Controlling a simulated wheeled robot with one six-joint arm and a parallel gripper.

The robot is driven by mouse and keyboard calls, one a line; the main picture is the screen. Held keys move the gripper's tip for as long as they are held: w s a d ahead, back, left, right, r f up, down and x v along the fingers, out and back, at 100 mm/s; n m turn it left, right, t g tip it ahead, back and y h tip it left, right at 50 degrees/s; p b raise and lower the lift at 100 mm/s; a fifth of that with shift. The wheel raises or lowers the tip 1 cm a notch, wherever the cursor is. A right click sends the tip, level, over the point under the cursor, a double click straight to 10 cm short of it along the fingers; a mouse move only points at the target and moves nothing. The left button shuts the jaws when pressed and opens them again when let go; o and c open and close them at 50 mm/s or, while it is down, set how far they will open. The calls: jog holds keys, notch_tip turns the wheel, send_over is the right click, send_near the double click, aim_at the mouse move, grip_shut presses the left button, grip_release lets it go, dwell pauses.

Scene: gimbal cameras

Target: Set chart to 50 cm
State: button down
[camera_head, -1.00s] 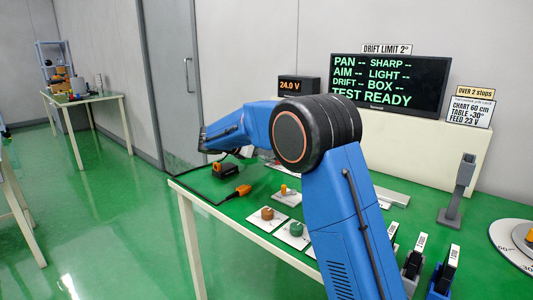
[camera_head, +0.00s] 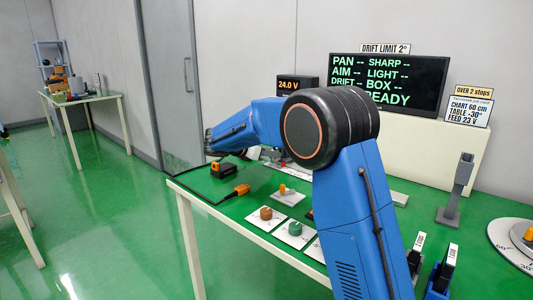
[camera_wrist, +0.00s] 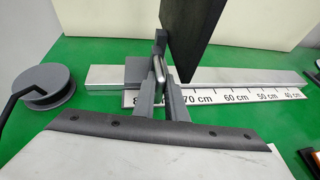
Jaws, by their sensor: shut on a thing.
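In the wrist view the chart (camera_wrist: 190,35) is a dark upright panel, seen nearly edge-on, above a pale rail (camera_wrist: 225,75). The rail's scale (camera_wrist: 232,97) reads 70, 60, 50 and 40 cm from left to right, with a partly hidden mark at the left end. My gripper (camera_wrist: 160,80) is shut on a slim, light upright piece at the chart's base, near the left end between the covered mark and 70 cm. The exact reading is hidden by my fingers. A grey block (camera_wrist: 138,70) sits just left of them on the rail.
A grey round spool (camera_wrist: 45,85) stands left of the rail. A card (camera_head: 469,112) reads CHART 60 cm, TABLE -30°, FEED 23 V. The meter (camera_head: 289,85) shows 24.0 V. Knob plates (camera_head: 294,234) line the front edge. The rail's right stretch looks clear.

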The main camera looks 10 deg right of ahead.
jog(key=s+d, duration=0.5)
jog(key=s, duration=0.2)
jog(key=s+d, duration=0.5)
jog(key=s, duration=0.2)
jog(key=s+d, duration=0.5)
jog(key=s, duration=0.2)
jog(key=shift+s+d, duration=0.25)
jog(key=c, duration=1.8)
grip_release()
jog(key=shift+a, duration=0.1)
jog(key=v, duration=1.7)
jog(key=shift+r, duration=0.25)
jog(key=shift+a, duration=0.15)
